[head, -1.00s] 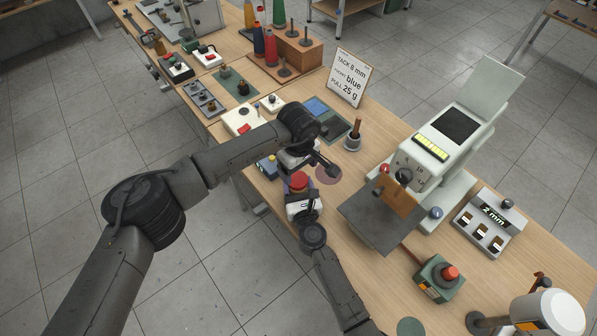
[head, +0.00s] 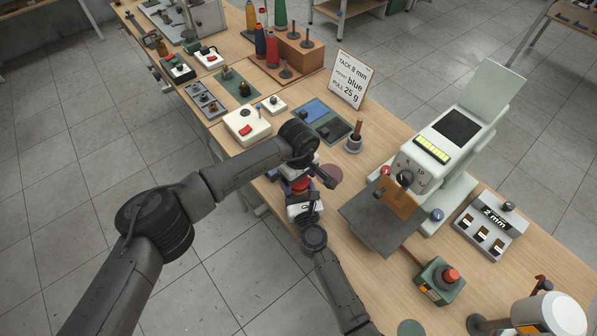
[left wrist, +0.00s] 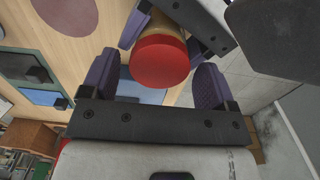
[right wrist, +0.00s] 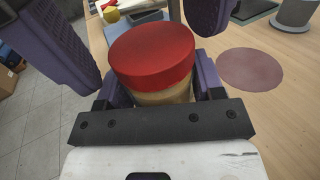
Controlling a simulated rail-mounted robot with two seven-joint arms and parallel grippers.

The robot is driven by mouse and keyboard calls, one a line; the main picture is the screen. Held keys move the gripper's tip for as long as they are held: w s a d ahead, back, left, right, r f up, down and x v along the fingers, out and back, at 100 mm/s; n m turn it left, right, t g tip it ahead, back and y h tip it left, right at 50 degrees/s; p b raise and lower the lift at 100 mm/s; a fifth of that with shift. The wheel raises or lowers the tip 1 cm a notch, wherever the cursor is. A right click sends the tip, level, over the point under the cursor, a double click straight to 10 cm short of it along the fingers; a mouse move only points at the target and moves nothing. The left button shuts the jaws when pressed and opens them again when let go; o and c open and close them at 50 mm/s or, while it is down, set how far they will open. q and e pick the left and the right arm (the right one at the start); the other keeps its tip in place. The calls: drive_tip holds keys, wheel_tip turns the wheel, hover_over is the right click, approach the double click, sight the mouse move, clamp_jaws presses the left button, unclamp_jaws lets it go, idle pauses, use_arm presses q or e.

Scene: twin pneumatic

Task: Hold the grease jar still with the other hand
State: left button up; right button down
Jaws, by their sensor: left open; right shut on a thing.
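The grease jar has a red lid (right wrist: 152,55) and a tan body (right wrist: 165,95), seen upright in the right wrist view. My right gripper (right wrist: 153,90) is shut on the jar's body below the lid. My left gripper (left wrist: 155,80) is open, with its purple fingers on either side of the red lid in the left wrist view.
A dark pink round mat (head: 330,175) lies bare just beyond the grippers. A pot with a brown handle (head: 354,140), a sign (head: 348,80) and a pale machine (head: 440,150) stand to the right. A white box with a red switch (head: 247,127) stands to the left.

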use_arm(q)
drive_tip(key=shift+f, duration=0.2)
drive_tip(key=shift+c, duration=0.4)
drive_tip(key=c, duration=0.7)
drive_tip(key=o, duration=0.9)
drive_tip(key=shift+c, duration=0.2)
drive_tip(key=shift+r, duration=2.3)
use_arm(e)
drive_tip(key=shift+c, duration=0.8)
unclamp_jaws()
